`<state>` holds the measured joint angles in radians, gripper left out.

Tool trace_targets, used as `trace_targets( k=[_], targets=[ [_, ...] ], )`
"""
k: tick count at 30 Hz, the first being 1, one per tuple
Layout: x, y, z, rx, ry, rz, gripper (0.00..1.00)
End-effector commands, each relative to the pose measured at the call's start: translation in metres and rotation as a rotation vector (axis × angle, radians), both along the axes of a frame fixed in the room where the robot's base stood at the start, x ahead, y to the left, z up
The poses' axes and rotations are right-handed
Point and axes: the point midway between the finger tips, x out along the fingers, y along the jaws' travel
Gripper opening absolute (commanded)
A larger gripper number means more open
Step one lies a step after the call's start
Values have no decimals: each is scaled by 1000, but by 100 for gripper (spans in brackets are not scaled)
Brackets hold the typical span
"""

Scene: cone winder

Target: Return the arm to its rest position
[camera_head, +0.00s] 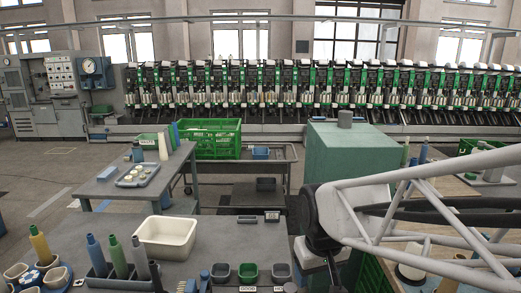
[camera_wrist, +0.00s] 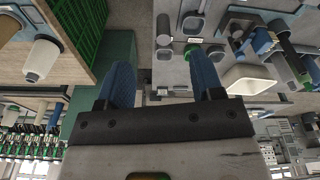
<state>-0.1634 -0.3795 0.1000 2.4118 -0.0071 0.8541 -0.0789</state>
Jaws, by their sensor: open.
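My gripper (camera_wrist: 163,68) shows in the wrist view with its two blue fingers spread apart and nothing between them. The wrist view is upside down, and the fingers point towards the grey workbench and the floor gap beside it. In the head view my white lattice arm reaches in from the right, and its dark end joint hangs by the right edge of the grey workbench (camera_head: 210,250). The fingers cannot be made out clearly there. I cannot tell how far the gripper is above the bench.
A cream tray (camera_head: 166,238) and small bins (camera_head: 248,273) sit on the bench, with upright cones (camera_head: 118,257) at left. A green cabinet (camera_head: 352,157) stands behind my arm. A green crate (camera_head: 205,139) rests on a cart. The winding machine (camera_head: 320,90) lines the back.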

Motion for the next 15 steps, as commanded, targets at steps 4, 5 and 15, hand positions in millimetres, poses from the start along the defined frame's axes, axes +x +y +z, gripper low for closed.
trace_targets(
  k=[4, 5, 15],
  targets=[
    [-25, -21, 11, 6, -20, -63, 61],
    [-30, -24, 12, 7, -23, -76, 61],
    [-85, -58, 27, 17, -60, -207, 61]
  ],
)
